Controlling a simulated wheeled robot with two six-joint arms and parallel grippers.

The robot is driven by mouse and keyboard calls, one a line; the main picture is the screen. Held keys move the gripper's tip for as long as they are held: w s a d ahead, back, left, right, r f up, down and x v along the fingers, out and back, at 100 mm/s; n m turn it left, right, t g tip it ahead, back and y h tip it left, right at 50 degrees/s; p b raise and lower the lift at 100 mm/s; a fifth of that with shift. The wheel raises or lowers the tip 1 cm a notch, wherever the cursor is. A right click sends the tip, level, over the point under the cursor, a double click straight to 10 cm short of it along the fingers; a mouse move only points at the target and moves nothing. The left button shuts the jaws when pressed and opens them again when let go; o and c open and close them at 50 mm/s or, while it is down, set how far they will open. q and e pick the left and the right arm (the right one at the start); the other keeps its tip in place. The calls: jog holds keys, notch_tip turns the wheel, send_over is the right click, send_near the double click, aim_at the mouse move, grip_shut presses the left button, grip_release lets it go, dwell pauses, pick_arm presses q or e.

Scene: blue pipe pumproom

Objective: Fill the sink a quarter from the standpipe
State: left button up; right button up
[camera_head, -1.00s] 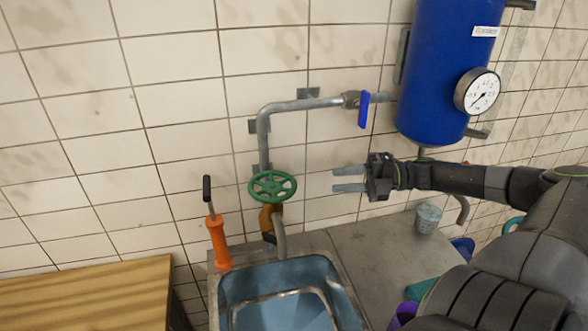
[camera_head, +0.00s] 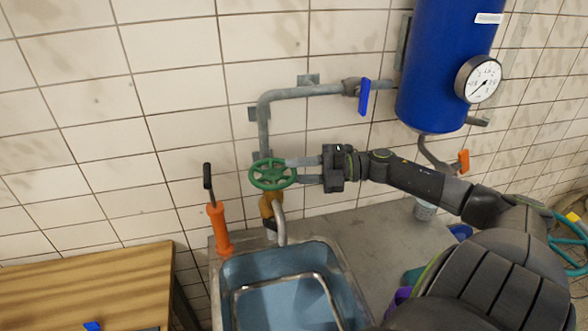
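The sink (camera_head: 222,290) has a metal rim and a blue inside; I cannot tell whether water is in it. The standpipe (camera_head: 264,127) is a grey pipe on the tiled wall, running down to a green handwheel (camera_head: 268,186) on a brass-coloured valve (camera_head: 267,205). Its curved spout (camera_head: 281,228) hangs over the sink's back edge. A blue lever (camera_head: 364,97) on the pipe hangs down. My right gripper (camera_head: 288,171) is open, its two fingers apart at the right rim of the handwheel; I cannot tell whether they touch it. My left gripper is not in view.
A blue tank (camera_head: 440,65) with a round gauge (camera_head: 478,79) hangs at upper right. An orange hand pump (camera_head: 218,232) stands left of the spout. A wooden table (camera_head: 85,290) is at lower left. A grey cup (camera_head: 425,210) stands on the counter (camera_head: 370,240).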

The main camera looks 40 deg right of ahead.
jog(key=shift+w+a, duration=0.45)
jog(key=shift+a, duration=0.05)
grip_shut()
jog(key=shift+f, duration=0.1)
jog(key=n+g+y+b, duration=0.1)
jog(key=b, duration=0.3)
jog(key=w+n+g+y+b, duration=0.1)
jog(key=g+b, duration=0.1)
jog(key=b, duration=0.1)
jog(key=n+g+y+b, duration=0.1)
jog(key=b, duration=0.3)
jog(key=shift+w+d+f+n+g+b, duration=0.1)
jog(key=shift+w+d+n+g+b, duration=0.2)
jog(key=shift+d+n+b, duration=0.1)
jog(key=shift+n+g+b, duration=0.3)
jog(key=shift+g+b, duration=0.1)
jog(key=shift+b, duration=0.15)
jog(key=shift+r, duration=0.2)
